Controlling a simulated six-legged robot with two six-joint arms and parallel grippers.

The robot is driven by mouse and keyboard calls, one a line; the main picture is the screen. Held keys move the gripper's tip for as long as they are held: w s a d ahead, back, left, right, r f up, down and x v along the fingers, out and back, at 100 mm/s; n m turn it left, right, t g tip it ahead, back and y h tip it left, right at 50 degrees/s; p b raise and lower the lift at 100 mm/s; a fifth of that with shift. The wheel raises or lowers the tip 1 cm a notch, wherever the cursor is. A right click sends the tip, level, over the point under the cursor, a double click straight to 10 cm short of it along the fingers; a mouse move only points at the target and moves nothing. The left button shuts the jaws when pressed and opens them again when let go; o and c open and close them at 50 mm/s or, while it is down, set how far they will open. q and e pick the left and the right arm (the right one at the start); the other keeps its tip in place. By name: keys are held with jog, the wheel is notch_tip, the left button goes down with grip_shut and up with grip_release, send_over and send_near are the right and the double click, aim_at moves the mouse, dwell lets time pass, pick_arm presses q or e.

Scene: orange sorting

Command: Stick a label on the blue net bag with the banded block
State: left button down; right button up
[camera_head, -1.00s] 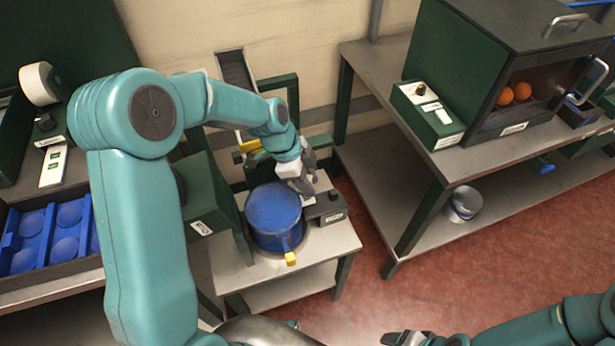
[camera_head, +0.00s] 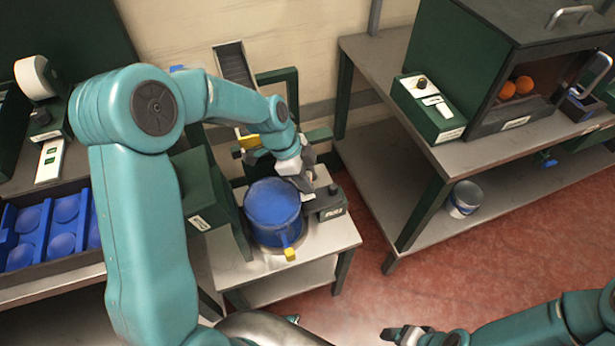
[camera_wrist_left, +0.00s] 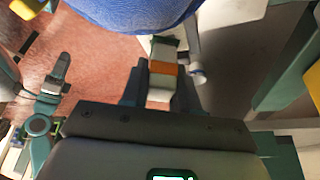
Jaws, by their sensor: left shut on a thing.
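The blue net bag (camera_head: 272,208) stands upright on a small grey table, with a yellow tag (camera_head: 289,254) at its front. My left gripper (camera_head: 303,180) is just behind and right of the bag's top. In the left wrist view it is shut on the banded block (camera_wrist_left: 163,70), which is pale with an orange band. The blue bag (camera_wrist_left: 130,12) fills the top of that view, close beyond the block. I cannot tell whether block and bag touch. My right gripper (camera_head: 400,335) is at the bottom edge, away from the table; its jaw opening is unclear.
A small dark device (camera_head: 330,206) sits right of the bag on the small table (camera_head: 335,240). A bench with a dark green cabinet (camera_head: 480,70) holding oranges (camera_head: 515,87) stands at the right. A blue tray (camera_head: 45,230) and a white roll (camera_head: 33,78) are at the left.

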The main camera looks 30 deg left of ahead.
pick_arm(q)
jog(key=shift+f+b, duration=0.45)
dwell(0.5)
jog(key=shift+s+f+b, duration=0.1)
jog(key=shift+b, duration=0.25)
dwell(1.1)
jog(key=shift+r+p, duration=1.95)
jog(key=shift+r, duration=1.65)
